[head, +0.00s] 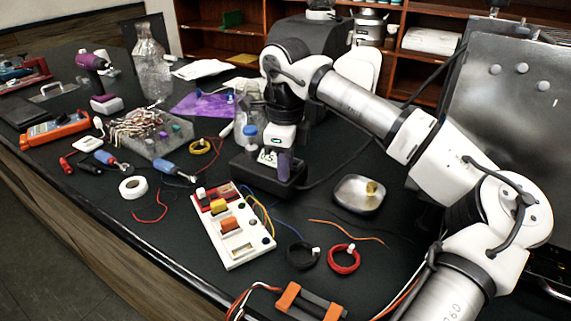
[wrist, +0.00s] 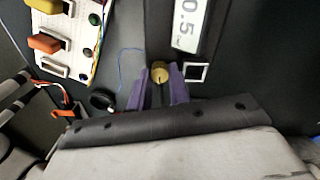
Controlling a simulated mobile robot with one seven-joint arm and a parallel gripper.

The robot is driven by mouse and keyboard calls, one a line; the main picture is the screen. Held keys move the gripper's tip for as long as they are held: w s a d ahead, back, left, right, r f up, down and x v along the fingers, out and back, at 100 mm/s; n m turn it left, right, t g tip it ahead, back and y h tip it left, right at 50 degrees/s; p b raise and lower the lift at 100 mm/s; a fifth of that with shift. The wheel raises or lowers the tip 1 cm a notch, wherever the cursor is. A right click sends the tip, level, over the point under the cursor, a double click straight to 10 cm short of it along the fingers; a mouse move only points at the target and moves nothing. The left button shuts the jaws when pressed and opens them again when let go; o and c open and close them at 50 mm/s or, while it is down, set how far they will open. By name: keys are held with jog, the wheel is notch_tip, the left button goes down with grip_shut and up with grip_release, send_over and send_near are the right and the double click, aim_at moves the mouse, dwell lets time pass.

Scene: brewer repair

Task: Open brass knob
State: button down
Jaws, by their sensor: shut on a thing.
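The brass knob (wrist: 159,73) is a small round golden piece with a dark slot, seen in the wrist view between the purple fingers of my gripper (wrist: 161,82). The fingers are shut on it from both sides. In the head view my gripper (head: 284,164) points down at the front of a black device (head: 268,184), and the knob is hidden there. The device's display (wrist: 190,24) is beside the knob in the wrist view, showing digits that look like 0.5.
A metal dish (head: 359,203) with a small brass-coloured piece stands right of the device. A white switch panel (head: 236,244) lies in front, near black (head: 303,256) and red (head: 343,260) wire coils. Bottles stand behind. Tools and loose wires crowd the left.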

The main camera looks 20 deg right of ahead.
jog(key=shift+r, duration=0.1)
dwell(0.3)
jog(key=c, duration=1.6)
grip_release()
notch_tip(320, 180, up, 14)
jog(key=shift+f+b, duration=0.1)
jog(key=shift+b, duration=0.25)
